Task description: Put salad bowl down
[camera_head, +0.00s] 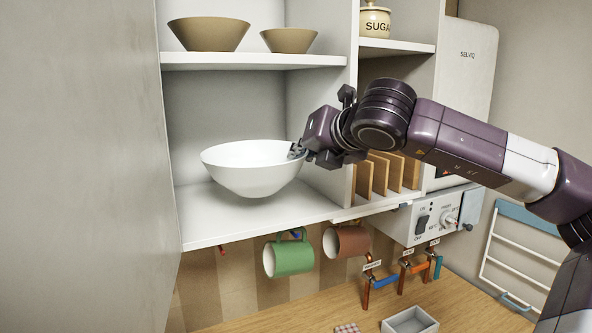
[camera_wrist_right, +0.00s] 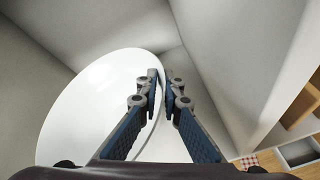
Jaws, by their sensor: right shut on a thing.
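The white salad bowl (camera_head: 250,170) is upright in the lower compartment of the cupboard, over the lower shelf (camera_head: 215,225). Whether its base touches the shelf is hard to tell. My right gripper (camera_head: 297,151) is shut on the bowl's right rim. In the right wrist view the bowl (camera_wrist_right: 90,110) fills the left side, and its rim passes between the fingertips of my right gripper (camera_wrist_right: 162,88). My left gripper is in neither view.
Two tan bowls (camera_head: 208,33) (camera_head: 289,40) stand on the upper shelf. The cupboard's divider is close right of my gripper, with upright wooden boards (camera_head: 380,174) beyond it. A green mug (camera_head: 289,257) and a brown mug (camera_head: 346,242) hang below the shelf.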

